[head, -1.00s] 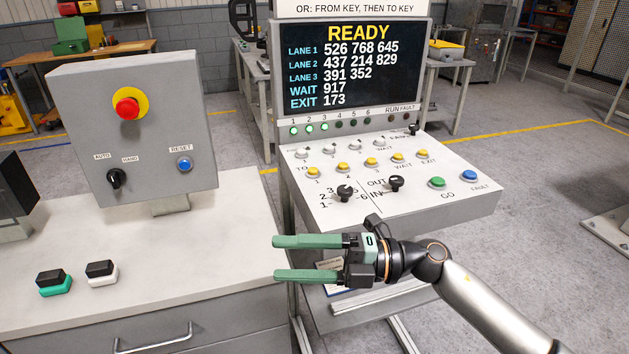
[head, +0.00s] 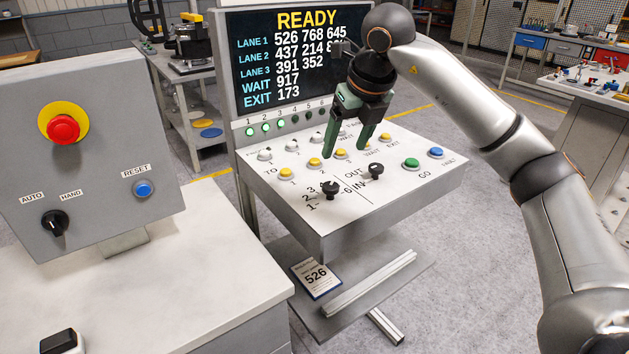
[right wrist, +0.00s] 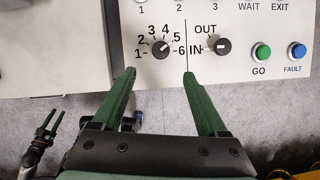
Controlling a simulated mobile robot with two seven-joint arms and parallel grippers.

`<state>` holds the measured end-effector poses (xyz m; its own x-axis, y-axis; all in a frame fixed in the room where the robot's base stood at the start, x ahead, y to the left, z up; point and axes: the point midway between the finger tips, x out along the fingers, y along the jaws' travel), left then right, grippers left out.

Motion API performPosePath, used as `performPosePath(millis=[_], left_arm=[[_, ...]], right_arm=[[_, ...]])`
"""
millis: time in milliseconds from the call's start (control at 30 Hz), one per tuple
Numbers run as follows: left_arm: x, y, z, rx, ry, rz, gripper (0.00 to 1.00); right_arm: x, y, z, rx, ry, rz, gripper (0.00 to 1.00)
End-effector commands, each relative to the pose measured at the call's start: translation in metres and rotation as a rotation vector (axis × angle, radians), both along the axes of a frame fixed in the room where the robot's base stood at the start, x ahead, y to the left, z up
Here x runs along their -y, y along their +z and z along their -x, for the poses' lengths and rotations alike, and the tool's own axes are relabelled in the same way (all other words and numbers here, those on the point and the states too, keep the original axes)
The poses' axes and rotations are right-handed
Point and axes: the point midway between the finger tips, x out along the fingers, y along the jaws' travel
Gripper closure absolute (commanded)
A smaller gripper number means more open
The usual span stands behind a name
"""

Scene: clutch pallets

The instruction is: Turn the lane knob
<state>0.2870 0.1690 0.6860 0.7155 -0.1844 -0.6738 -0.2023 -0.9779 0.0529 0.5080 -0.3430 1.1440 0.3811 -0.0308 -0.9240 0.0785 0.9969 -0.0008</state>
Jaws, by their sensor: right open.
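The lane knob (head: 330,189) is a black knob on the sloped white console panel, with numbers 1 to 6 around it. It also shows in the right wrist view (right wrist: 160,49), its light mark pointing up and right. My right gripper (head: 345,155) is open and empty above the panel, fingers pointing down. In the right wrist view its green fingertips (right wrist: 160,73) are spread, one on each side below the knob, apart from it. My left gripper (right wrist: 49,122) shows small at lower left of the wrist view, its fingers apart.
The IN/OUT knob (head: 376,171) sits just right of the lane knob. Yellow buttons (head: 315,164) stand behind it, and green GO (head: 411,163) and blue FAULT (head: 436,153) buttons to the right. A screen (head: 285,60) rises behind. A grey control box (head: 90,160) stands at left.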

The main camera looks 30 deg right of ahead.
Motion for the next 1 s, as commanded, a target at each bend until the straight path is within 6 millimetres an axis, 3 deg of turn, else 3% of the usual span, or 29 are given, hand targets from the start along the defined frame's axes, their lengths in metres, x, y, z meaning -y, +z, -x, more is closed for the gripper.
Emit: performPosePath(millis=[167,600,800,1000], left_arm=[[0.000,0.000,0.000,0.000,-0.001,0.001,0.50],[0.001,0.003,0.000,0.000,-0.001,0.001,0.50],[0.001,0.004,0.000,0.000,-0.001,0.001,0.50],[0.001,0.004,0.000,0.000,-0.001,0.001,0.50]], right_arm=[[0.002,-0.017,-0.006,-0.005,-0.005,0.003,0.24],[0.003,-0.095,-0.038,-0.004,-0.001,0.002,0.24],[0.004,-0.111,-0.046,-0.001,0.000,0.001,0.24],[0.004,-0.114,-0.047,0.000,0.000,0.001,0.24]])
